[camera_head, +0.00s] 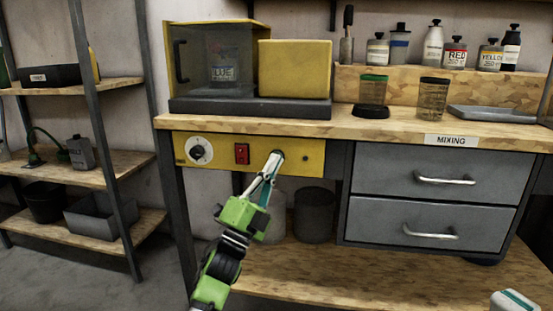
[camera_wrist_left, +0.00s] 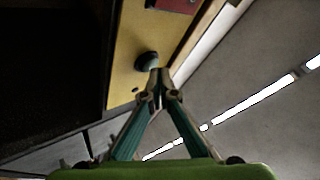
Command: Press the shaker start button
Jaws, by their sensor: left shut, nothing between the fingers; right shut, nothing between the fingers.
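The shaker (camera_head: 295,69) is a yellow cabinet with a clear-walled chamber on the bench. Below it, a yellow control panel (camera_head: 225,150) carries a dial (camera_head: 199,150), a red rocker switch (camera_head: 242,153) and a dark round green button (camera_head: 280,154). My left gripper (camera_head: 275,158) is shut, its tips at the button and partly covering it. In the left wrist view the dark button (camera_wrist_left: 147,61) stands just beyond the shut fingertips (camera_wrist_left: 158,74); I cannot tell whether they touch.
A can stands inside the chamber (camera_head: 222,66). Jars (camera_head: 372,92), bottles (camera_head: 433,47) and a grey tray (camera_head: 490,114) are on the bench. Grey drawers (camera_head: 435,180) are right of the panel. Bins (camera_head: 313,215) stand below. A shelf rack (camera_head: 78,85) is at the left.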

